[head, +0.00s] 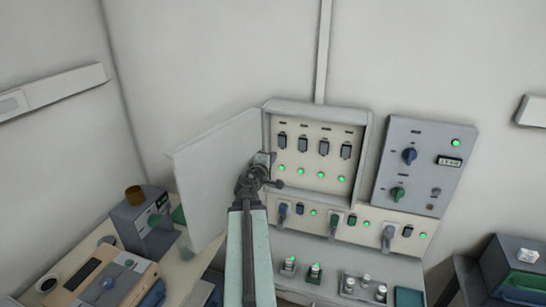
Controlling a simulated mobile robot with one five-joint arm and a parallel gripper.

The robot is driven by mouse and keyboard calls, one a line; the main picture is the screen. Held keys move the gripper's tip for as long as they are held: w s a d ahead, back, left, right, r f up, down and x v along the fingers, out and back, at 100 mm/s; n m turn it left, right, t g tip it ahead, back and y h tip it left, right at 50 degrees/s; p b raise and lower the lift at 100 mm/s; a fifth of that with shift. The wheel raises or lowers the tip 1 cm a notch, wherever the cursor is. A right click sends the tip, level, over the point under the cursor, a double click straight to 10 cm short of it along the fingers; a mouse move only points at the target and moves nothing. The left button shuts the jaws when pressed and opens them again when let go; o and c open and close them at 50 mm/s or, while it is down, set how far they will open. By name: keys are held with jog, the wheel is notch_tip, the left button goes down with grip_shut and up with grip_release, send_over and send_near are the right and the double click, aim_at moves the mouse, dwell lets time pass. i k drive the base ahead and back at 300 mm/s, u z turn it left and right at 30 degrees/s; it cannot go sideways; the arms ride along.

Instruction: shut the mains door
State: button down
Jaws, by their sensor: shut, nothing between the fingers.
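The mains door (212,168) is a pale panel standing wide open, swung out to the left of the mains box (367,150). Inside the box show several dark breaker switches (324,147) with green lights below them. My gripper (274,171) is shut and empty, in front of the box's lower left corner, near the door's hinge side. It overlaps the door's right edge in the picture; I cannot tell whether it touches. My arm hides part of the door's lower right and the panel below.
A lower panel with levers (334,220) runs beneath the box. A grey control panel (425,165) with knobs is at the right. Instruments stand on the bench at the left (145,222), and small knobbed units (365,287) stand below the panel.

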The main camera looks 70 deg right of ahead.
aim_at(207, 167)
jog(key=k, duration=1)
